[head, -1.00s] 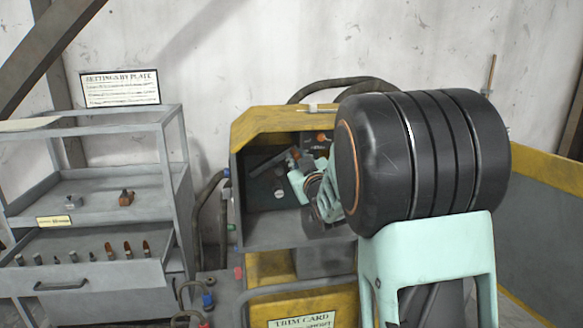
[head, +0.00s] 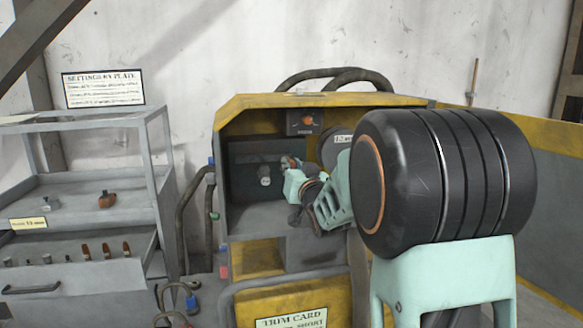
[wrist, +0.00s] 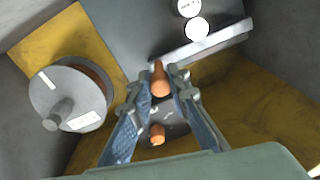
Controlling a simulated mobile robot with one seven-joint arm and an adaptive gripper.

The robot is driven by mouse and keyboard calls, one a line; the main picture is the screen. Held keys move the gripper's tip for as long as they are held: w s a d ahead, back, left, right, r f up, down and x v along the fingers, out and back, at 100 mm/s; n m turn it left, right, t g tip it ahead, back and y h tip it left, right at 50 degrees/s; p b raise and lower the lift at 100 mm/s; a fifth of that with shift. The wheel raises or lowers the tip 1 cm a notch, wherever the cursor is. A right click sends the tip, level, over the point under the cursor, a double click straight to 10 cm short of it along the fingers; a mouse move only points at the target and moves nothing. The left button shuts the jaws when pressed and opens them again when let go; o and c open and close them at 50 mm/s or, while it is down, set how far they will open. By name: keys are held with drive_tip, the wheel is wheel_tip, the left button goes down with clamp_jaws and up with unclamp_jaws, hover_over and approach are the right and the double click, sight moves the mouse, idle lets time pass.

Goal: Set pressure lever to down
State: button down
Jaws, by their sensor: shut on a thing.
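In the wrist view, an orange lever handle (wrist: 160,84) stands between the fingertips of my gripper (wrist: 163,76), which is shut on it. Its label is not readable, so I cannot tell by text that it is the pressure lever. A second orange knob (wrist: 157,134) shows between the fingers, nearer my palm in the picture. In the head view, my gripper (head: 290,165) is inside the open yellow and grey cabinet, in front of the dark panel (head: 242,160). My fingers and wrist hide most of the held handle there.
An orange knob on a small box (head: 308,121) sits at the cabinet's top. A round grey drum (wrist: 70,98) with a knob is left of my fingers in the wrist view. A grey bar (wrist: 205,40) lies beyond them. Cabinet walls are close around my gripper. A shelf (head: 75,205) stands left.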

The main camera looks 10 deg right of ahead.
drive_tip(key=shift+f, duration=0.25)
drive_tip(key=c, duration=1.8)
unclamp_jaws()
drive_tip(key=shift+r, duration=0.1)
drive_tip(key=s, duration=1.2)
drive_tip(key=shift+d+f, duration=0.15)
drive_tip(key=shift+f, duration=0.05)
